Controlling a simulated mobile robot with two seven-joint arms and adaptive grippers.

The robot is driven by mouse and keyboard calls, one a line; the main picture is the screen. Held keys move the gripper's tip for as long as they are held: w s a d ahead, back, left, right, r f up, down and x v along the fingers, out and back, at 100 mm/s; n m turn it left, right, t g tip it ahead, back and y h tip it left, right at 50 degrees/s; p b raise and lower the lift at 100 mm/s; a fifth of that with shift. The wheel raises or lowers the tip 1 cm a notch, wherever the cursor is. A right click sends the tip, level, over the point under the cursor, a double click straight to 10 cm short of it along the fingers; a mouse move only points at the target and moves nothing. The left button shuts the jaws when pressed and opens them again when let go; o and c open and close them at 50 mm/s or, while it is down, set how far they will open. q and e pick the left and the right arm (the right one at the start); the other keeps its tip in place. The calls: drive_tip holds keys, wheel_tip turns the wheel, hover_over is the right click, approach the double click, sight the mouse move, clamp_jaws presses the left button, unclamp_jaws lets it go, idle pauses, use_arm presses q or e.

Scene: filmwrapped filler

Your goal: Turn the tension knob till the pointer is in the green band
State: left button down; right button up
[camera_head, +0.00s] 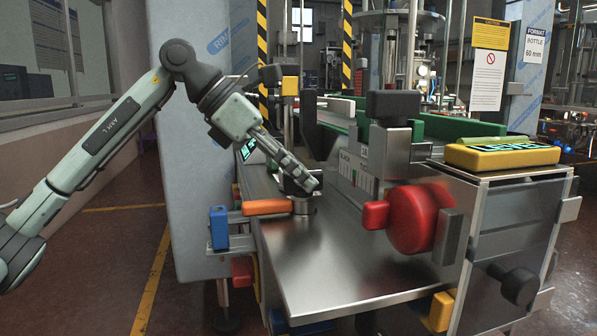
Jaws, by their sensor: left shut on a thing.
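My left gripper (306,182) reaches in from the left, angled downward, and is shut on a dark knob (293,188) atop a short metal post on the steel table (325,255). The fingers hide part of this knob. An orange lever (268,207) sticks out to the left at its foot. A large red round knob (413,218) with a smaller red block (375,215) stands to the right, apart from the gripper. Behind it is a white scale (356,172) with lettering and coloured bands. I cannot make out the pointer's place on it. My right gripper is out of view.
A black-topped metal block (392,106) rises above the scale. A yellow box with a green display (502,153) sits on the cabinet at right. A blue block (218,228) is fixed at the table's left edge. The front of the steel table is clear.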

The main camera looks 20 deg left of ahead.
use_arm(q)
drive_tip(key=c, duration=1.4)
unclamp_jaws()
drive_tip(key=shift+a+r, duration=0.1)
drive_tip(key=v, duration=1.2)
